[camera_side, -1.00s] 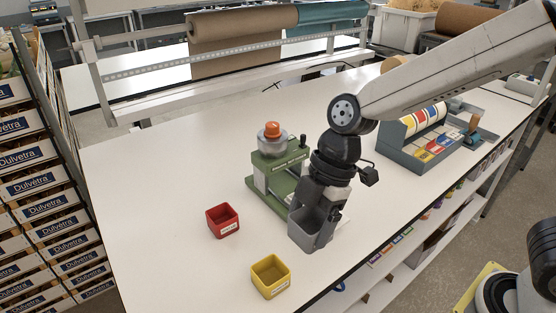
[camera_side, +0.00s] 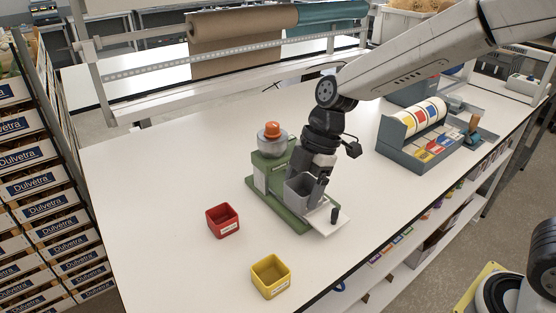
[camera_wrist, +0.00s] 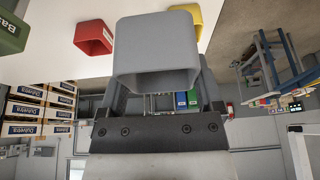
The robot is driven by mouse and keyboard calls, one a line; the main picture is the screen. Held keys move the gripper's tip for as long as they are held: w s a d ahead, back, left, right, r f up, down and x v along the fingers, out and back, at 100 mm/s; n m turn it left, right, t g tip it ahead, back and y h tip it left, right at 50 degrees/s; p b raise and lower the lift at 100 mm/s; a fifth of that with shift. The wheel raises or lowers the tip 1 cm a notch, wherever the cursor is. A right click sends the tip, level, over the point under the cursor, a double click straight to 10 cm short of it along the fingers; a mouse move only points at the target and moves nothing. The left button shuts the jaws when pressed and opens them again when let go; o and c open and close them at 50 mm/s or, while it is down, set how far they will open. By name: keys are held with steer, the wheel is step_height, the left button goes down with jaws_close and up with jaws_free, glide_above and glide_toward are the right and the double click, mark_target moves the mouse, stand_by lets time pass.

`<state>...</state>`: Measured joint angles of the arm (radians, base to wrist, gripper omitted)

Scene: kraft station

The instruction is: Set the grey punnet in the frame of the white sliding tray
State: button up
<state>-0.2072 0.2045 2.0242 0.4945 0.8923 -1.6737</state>
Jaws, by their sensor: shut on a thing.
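The grey punnet (camera_side: 298,190) is held by my gripper (camera_side: 318,188), which is shut on its wall. It also shows large in the wrist view (camera_wrist: 157,52), between my gripper's fingers (camera_wrist: 160,95). In the side view the punnet is upright, at the green machine (camera_side: 262,185) and beside the white sliding tray (camera_side: 333,219). The tray sticks out at the machine's front right, with a dark upright knob on it. The punnet and gripper hide part of the tray and any frame on it. I cannot tell whether the punnet touches the tray.
A red punnet (camera_side: 223,220) and a yellow punnet (camera_side: 270,277) stand on the white table to the left and front. An orange-capped jar (camera_side: 272,138) tops the machine. A grey rack with coloured rolls (camera_side: 420,135) stands at the right. The left of the table is clear.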

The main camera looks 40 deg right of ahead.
steer(key=w+d+f, duration=0.1)
steer(key=w+d, duration=0.5)
steer(key=d, duration=0.1)
steer(key=shift+w+d+f, duration=0.15)
steer(key=shift+d+f, duration=0.1)
steer(key=shift+f, duration=0.1)
steer(key=shift+f, duration=0.2)
steer(key=shift+f, duration=2.55)
steer(key=shift+f, duration=0.75)
stand_by(0.7)
steer(key=o, duration=1)
steer(key=shift+r, duration=0.1)
steer(key=shift+r, duration=3.95)
